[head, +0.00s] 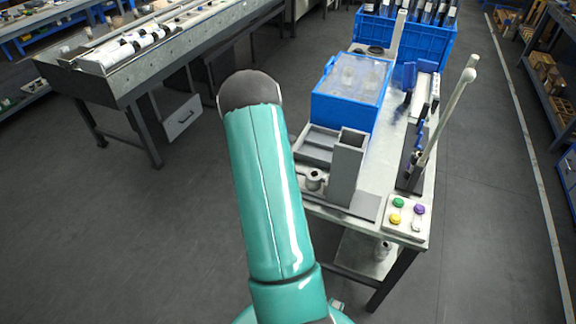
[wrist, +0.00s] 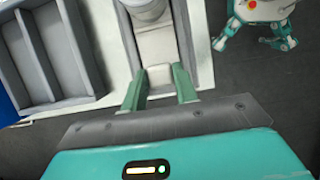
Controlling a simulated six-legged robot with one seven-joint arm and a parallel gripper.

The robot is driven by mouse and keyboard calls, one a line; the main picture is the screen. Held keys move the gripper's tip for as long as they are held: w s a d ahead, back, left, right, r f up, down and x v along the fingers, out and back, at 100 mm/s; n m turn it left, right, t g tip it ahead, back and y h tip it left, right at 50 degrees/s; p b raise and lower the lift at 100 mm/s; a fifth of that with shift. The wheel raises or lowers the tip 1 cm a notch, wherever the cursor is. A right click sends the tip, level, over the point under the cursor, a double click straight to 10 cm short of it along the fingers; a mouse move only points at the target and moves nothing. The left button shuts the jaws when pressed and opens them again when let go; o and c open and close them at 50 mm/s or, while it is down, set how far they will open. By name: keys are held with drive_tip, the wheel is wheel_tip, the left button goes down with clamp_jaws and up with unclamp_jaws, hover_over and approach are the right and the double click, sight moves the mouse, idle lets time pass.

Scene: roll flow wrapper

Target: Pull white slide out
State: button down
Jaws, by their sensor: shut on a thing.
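The white slide (wrist: 158,48) shows in the wrist view as a pale strip running in a channel between grey side walls. Its near end is a small light tab between the two green fingers of my gripper (wrist: 160,90). The fingers are shut on this tab, one on each side. A pale round part (wrist: 148,8) sits at the far end of the strip, cut by the top edge. In the head view my arm hides the gripper, and I cannot make out the slide there. The wrapper's grey housing (head: 346,170) stands at the front of the bench.
A grey tray with compartments (wrist: 88,45) lies left of the channel. The bench also holds a blue bin (head: 350,110), a control box with coloured buttons (head: 407,214), a pale lever (head: 445,118) and a blue crate with bottles (head: 415,40). Open floor (head: 150,240) lies left.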

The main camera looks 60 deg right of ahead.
drive_tip(key=c, duration=1.1)
unclamp_jaws()
drive_tip(key=shift+w, duration=0.4)
drive_tip(key=shift+s, duration=0.15)
drive_tip(key=v, duration=1.3)
drive_tip(key=shift+a+r, duration=0.1)
drive_tip(key=shift+r, duration=0.35)
